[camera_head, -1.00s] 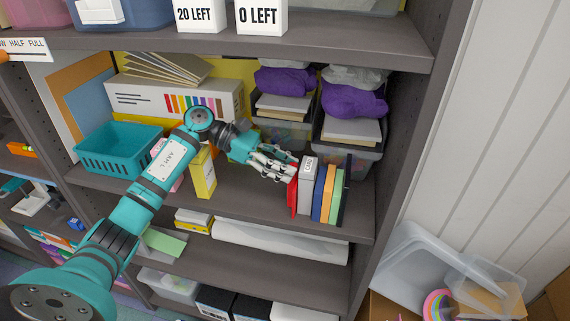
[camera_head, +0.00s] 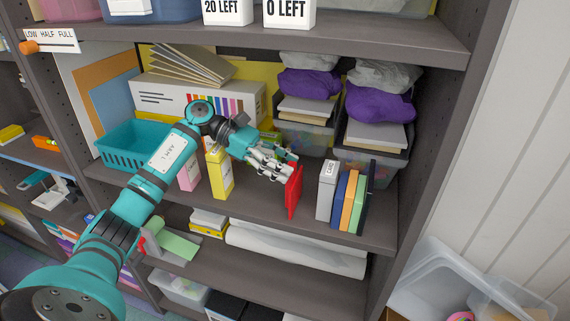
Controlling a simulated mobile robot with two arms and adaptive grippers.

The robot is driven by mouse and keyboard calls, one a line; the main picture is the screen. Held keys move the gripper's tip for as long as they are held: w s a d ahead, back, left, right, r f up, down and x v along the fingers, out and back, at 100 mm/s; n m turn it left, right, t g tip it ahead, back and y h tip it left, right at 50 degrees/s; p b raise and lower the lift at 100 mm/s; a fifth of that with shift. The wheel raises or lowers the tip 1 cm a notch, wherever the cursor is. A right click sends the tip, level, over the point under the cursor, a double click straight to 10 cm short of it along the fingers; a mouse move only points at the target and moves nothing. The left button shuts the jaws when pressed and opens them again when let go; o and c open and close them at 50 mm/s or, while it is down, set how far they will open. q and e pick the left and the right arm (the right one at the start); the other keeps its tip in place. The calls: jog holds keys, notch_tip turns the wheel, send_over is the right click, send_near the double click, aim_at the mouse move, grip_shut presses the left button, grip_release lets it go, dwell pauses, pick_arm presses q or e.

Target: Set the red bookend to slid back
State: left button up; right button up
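The red bookend (camera_head: 294,193) stands upright on the middle shelf (camera_head: 262,207), left of a short row of binders and books. A clear gap of bare shelf separates it from the grey binder (camera_head: 327,190). My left gripper (camera_head: 286,166) reaches in from the left, its fingers at the upper left of the bookend, touching or very close to it. The bookend hides part of the fingertips, so I cannot tell if they are closed on it. My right gripper is not in view.
Blue, orange and green books (camera_head: 352,200) stand right of the grey binder. A yellow box (camera_head: 220,174) and a teal basket (camera_head: 126,146) stand to the left. Bins with purple bundles (camera_head: 380,104) are behind. The upper shelf (camera_head: 300,38) hangs above my arm.

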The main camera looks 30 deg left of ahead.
pick_arm(q)
jog(key=shift+o, duration=0.5)
jog(key=shift+r, duration=0.1)
notch_tip(320, 180, up, 10)
jog(key=shift+c, duration=0.4)
